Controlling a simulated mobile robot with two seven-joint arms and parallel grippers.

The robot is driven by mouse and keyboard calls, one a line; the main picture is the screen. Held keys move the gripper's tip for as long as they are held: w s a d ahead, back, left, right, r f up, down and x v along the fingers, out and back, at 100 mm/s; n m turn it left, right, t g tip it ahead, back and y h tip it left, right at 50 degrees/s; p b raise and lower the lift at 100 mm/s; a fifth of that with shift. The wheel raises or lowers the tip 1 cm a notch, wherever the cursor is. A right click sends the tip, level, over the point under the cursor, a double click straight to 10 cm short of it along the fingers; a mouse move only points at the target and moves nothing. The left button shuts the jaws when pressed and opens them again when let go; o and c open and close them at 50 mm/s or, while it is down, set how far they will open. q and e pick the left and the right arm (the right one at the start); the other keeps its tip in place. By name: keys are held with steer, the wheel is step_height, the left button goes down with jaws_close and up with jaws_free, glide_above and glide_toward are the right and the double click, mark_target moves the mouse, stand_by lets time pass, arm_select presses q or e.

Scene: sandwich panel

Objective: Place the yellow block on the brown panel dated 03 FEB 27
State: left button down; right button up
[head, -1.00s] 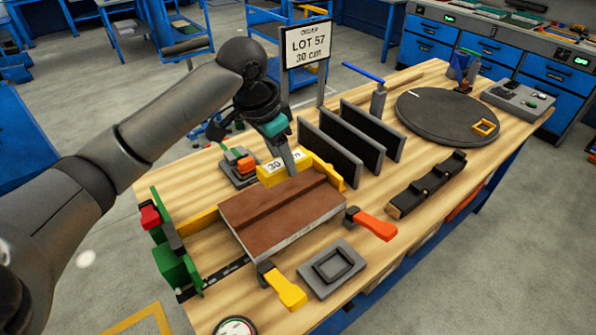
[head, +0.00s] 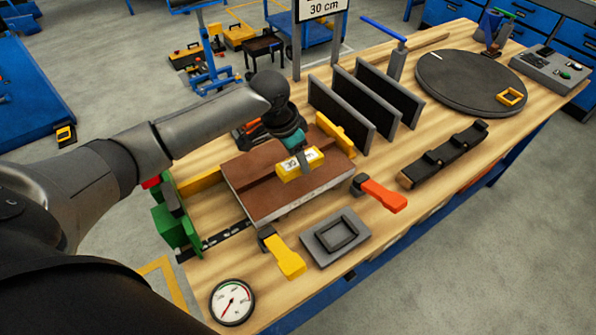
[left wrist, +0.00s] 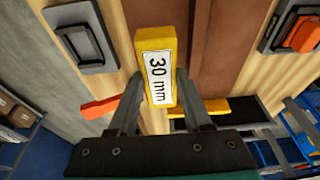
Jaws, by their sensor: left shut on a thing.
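The yellow block (head: 284,173) has a white label that reads "30 mm" in the left wrist view (left wrist: 155,40). My left gripper (head: 300,157) is shut on it, with one finger on each side of the block. The brown panel (head: 256,197) lies on the wooden bench under the block, with a darker raised strip across it. The panel also shows in the left wrist view (left wrist: 216,42). The block is over the panel's right half; I cannot tell whether it touches the surface. No date is readable on the panel. My right gripper is not in view.
An orange-handled clamp (head: 383,195) and a yellow-handled clamp (head: 287,256) sit along the panel's near side, beside a grey square tray (head: 316,253). Dark upright plates (head: 340,110) stand behind to the right. A yellow bar (head: 334,133) lies at the panel's far edge.

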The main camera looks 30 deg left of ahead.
mark_target(298, 171)
arm_select(q)
steer(key=shift+f+b, duration=0.3)
steer(key=shift+f, duration=2.05)
steer(key=shift+f, duration=0.1)
steer(key=shift+c, duration=1.7)
jaws_free()
steer(key=p+v, duration=0.1)
steer(key=v, duration=1)
steer(key=shift+a+p, duration=0.1)
steer(key=shift+p, duration=0.3)
steer(key=shift+s+r, duration=0.1)
steer(key=shift+r, duration=0.55)
steer(key=shift+f, duration=0.1)
